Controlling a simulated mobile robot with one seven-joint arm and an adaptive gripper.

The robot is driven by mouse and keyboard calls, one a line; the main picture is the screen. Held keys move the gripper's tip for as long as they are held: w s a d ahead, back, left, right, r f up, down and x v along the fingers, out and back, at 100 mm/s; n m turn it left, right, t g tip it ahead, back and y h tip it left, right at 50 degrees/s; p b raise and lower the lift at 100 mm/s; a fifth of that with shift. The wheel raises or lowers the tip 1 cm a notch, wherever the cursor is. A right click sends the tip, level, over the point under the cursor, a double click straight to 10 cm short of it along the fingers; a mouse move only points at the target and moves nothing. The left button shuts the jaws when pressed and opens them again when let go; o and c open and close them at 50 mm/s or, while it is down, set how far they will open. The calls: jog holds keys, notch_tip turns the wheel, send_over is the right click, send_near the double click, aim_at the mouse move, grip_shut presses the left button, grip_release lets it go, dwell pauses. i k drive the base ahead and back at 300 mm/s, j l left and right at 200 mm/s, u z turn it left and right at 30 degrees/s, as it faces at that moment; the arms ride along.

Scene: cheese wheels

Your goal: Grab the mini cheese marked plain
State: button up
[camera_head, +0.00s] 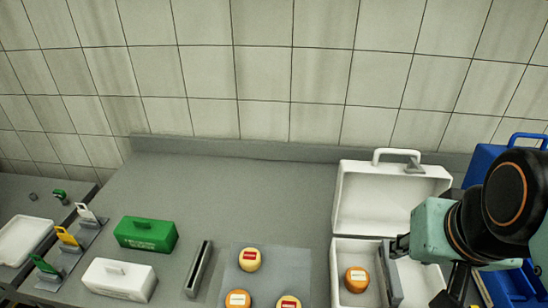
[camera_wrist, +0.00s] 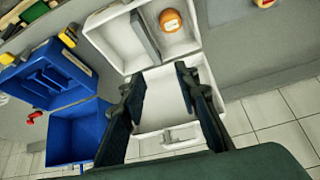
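An orange mini cheese (camera_head: 356,279) with a small pale label lies inside an open white case (camera_head: 341,255). It also shows in the wrist view (camera_wrist: 171,21), in a compartment beside a grey divider (camera_wrist: 146,38). An orange cheese with a pale label (camera_head: 237,299) and two yellow cheeses with red labels (camera_head: 249,259) (camera_head: 288,302) lie on a grey mat (camera_head: 285,264). The label words are too small to read, so I cannot tell which is plain. My gripper (camera_wrist: 158,78) is open and empty over the white case, apart from the cheese.
A blue case (camera_wrist: 78,130) stands open beside the white one. A green box (camera_head: 146,234), a white box (camera_head: 119,279) and a long grey holder (camera_head: 198,268) stand left of the mat. The back of the counter (camera_head: 230,190) is clear up to the tiled wall.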

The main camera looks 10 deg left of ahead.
aim_at(250, 259)
jog(key=j+u, duration=0.1)
jog(key=u, duration=1.15)
jog(key=i+j+z, duration=0.1)
jog(key=j+z, duration=0.25)
jog(key=j, duration=0.3)
jog(key=j+z, duration=0.35)
jog(key=j, duration=0.3)
